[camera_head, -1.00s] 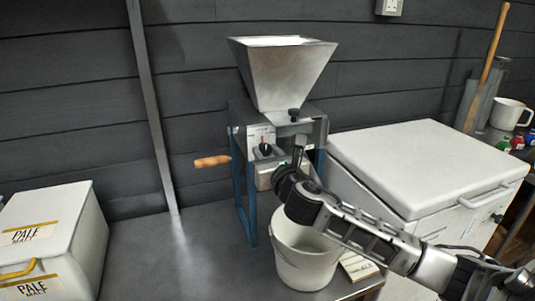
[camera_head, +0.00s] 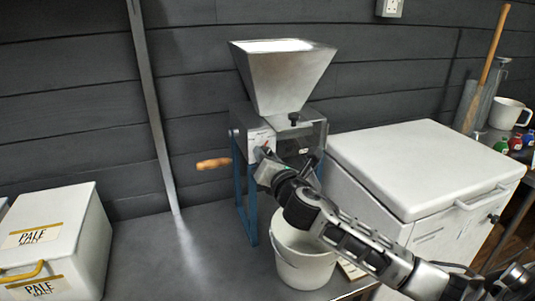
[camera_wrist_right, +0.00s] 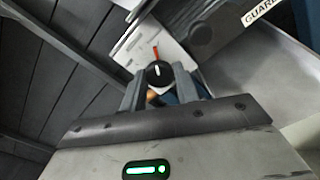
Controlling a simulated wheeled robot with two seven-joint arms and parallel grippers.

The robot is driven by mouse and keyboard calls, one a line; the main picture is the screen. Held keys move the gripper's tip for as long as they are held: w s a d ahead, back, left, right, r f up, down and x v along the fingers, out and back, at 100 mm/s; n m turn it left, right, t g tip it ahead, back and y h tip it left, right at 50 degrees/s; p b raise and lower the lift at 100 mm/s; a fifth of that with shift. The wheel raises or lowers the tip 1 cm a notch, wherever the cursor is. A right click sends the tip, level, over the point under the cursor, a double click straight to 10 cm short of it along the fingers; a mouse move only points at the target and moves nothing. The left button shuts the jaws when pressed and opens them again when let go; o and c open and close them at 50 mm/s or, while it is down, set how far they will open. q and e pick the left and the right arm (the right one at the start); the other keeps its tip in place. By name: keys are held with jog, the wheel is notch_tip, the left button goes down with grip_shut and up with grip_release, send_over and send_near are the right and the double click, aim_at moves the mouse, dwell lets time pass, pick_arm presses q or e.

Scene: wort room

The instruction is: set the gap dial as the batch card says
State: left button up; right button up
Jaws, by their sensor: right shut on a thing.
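The grain mill has a metal hopper (camera_head: 285,80) on top and a pale dial plate (camera_head: 262,136) on its front. The gap dial (camera_wrist_right: 158,72) is a small black knob with a red-orange mark above it on the white scale plate (camera_wrist_right: 140,40). My right gripper (camera_head: 262,163) is at the mill's front and shut on the dial, with one finger on each side in the wrist view. The scale's markings are too small to read. A pale card (camera_head: 351,270) lies behind my right arm, mostly hidden and unreadable. My left gripper is not in view.
A white bucket (camera_head: 300,267) stands under the mill. The wooden crank handle (camera_head: 213,164) sticks out to the left. A white chest (camera_head: 425,165) stands at the right and a pale malt box (camera_head: 75,225) at the left. The counter between box and mill is clear.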

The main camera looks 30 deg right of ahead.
jog(key=shift+m+p, duration=0.3)
jog(key=shift+m, duration=1)
jog(key=o, duration=0.9)
jog(key=shift+o, duration=0.2)
jog(key=shift+s, duration=0.15)
jog(key=v, duration=1.5)
jog(key=shift+s+a, duration=0.2)
jog(key=shift+s, duration=0.1)
